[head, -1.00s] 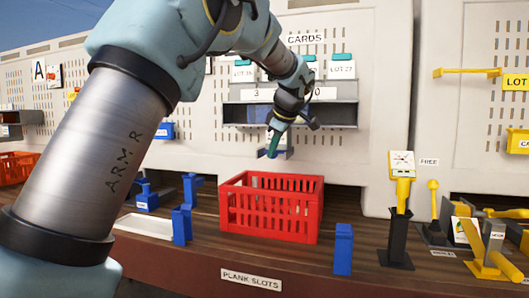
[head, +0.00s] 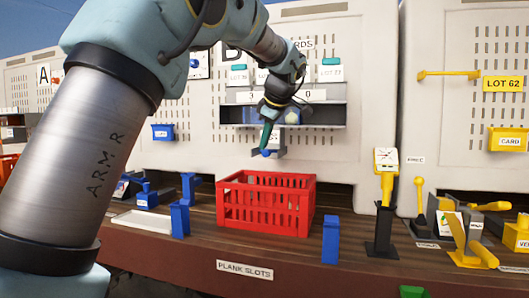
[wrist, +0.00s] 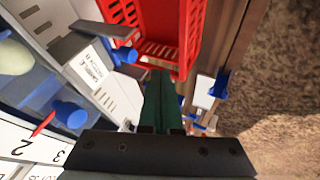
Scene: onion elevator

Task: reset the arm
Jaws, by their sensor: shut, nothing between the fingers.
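In the wrist view the shut fingers (wrist: 160,100) point toward the red crate (wrist: 190,60). My arm reaches in from the left of the head view.
Behind my gripper is a grey shelf (head: 330,115) under teal-clipped lot cards. Blue posts (head: 330,240) flank the crate. A white tray (head: 142,222) lies left. A black stand with a yellow-handled card (head: 385,200) and yellow fixtures (head: 470,240) stand right.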

